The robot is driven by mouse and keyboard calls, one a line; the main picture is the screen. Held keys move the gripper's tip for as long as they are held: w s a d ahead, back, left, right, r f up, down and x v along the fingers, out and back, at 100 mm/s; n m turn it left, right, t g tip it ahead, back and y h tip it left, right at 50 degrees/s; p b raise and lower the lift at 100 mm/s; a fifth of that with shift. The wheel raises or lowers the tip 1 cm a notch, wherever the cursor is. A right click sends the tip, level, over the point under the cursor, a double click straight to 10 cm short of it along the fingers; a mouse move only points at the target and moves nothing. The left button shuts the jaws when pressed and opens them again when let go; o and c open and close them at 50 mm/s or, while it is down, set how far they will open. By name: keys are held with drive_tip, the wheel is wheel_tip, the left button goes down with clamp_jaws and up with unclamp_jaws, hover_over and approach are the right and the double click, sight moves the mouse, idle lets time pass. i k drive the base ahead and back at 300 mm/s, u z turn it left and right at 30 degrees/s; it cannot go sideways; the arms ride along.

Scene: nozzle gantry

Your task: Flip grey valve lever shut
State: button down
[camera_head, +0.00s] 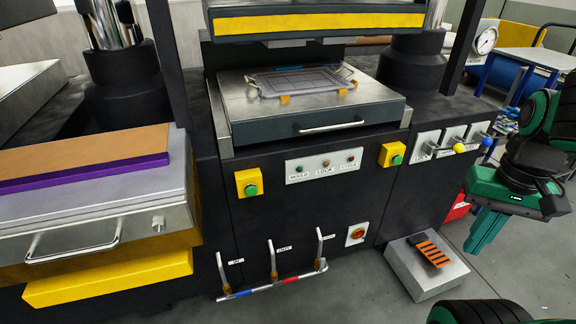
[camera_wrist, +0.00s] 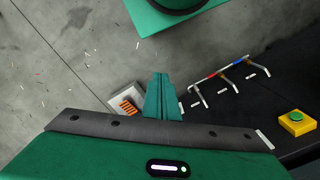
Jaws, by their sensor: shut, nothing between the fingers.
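A row of three valve levers with greyish metal handles stands up from a low pipe (camera_head: 262,291) on the front of the black machine. The pipe has a blue band and a red band. The right-hand lever (camera_head: 320,247), the middle lever (camera_head: 272,258) and the left lever (camera_head: 221,270) all point roughly upward. Which one counts as the grey valve is not clear. The row also shows in the wrist view, right of the fingers. My gripper (camera_head: 480,246) is shut and empty, pointing down at the right, well apart from the levers. Its green fingers (camera_wrist: 163,98) show in the wrist view.
A metal box with an orange-and-black top (camera_head: 433,252) sits on the floor between my gripper and the levers. A red rotary switch (camera_head: 357,234) is just right of the levers. Small knobbed levers (camera_head: 458,147) are on the upper right panel.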

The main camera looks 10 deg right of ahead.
sight(322, 263)
drive_tip(key=u, duration=1.3)
drive_tip(key=k, duration=0.85)
drive_tip(key=z, duration=1.05)
drive_tip(key=i, duration=1)
